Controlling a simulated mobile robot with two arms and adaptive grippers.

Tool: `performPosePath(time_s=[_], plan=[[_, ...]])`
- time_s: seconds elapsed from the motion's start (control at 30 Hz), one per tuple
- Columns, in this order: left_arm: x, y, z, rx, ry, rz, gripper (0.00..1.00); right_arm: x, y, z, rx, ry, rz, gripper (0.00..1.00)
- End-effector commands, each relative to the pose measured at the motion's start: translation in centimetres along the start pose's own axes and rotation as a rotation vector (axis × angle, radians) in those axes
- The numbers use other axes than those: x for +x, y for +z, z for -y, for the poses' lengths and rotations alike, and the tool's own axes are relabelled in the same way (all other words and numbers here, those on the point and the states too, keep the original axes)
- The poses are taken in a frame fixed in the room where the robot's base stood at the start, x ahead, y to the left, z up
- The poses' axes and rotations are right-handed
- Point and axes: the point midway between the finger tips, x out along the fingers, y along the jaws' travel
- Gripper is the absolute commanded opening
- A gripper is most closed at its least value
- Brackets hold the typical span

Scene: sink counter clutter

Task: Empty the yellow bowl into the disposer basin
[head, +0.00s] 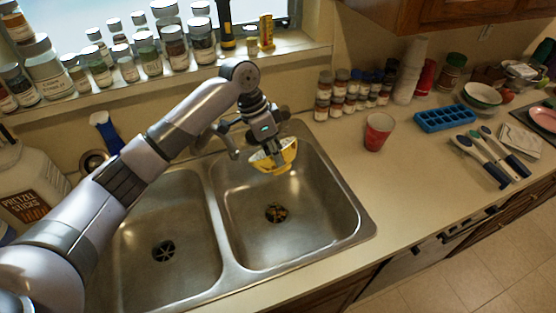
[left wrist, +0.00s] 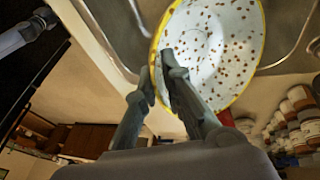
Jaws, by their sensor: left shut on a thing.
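My left gripper (head: 272,146) is shut on the rim of the yellow bowl (head: 274,160) and holds it above the back of the right sink basin (head: 325,205). The bowl is tilted in the head view. In the left wrist view, the fingers (left wrist: 159,75) pinch the rim of the bowl (left wrist: 215,45), whose pale inside shows many small brown specks; I cannot tell whether these are loose bits or a pattern. The right basin has a dark drain (head: 276,212) with yellowish-brown bits in it. The left basin (head: 190,215) has a strainer-like drain (head: 163,250). My right gripper is out of view.
The faucet (head: 222,135) stands close behind the bowl. Spice jars (head: 340,95) and a red cup (head: 378,131) stand on the counter to the right. A blue ice tray (head: 444,118) and utensils (head: 487,155) lie farther right. Several jars (head: 150,55) line the windowsill.

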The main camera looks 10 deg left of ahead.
Motion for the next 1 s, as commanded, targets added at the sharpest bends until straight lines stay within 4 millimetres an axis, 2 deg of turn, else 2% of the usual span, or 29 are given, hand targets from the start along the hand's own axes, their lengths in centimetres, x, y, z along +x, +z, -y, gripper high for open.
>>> performPosePath(time_s=[0.17, 0.3, 0.57, 1.0], plan=[[-0.1, 0.1, 0.4, -0.008, 0.043, -0.025, 0.00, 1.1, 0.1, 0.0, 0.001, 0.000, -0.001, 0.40], [-0.9, 0.0, 0.6, -0.021, 0.101, -0.049, 0.00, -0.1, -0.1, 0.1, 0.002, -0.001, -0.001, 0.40], [-1.5, 0.3, 1.5, -0.049, 0.248, -0.119, 0.00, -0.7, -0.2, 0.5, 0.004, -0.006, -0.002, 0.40], [-2.0, 0.7, 2.6, -0.079, 0.424, -0.200, 0.00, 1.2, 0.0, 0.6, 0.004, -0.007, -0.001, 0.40]])
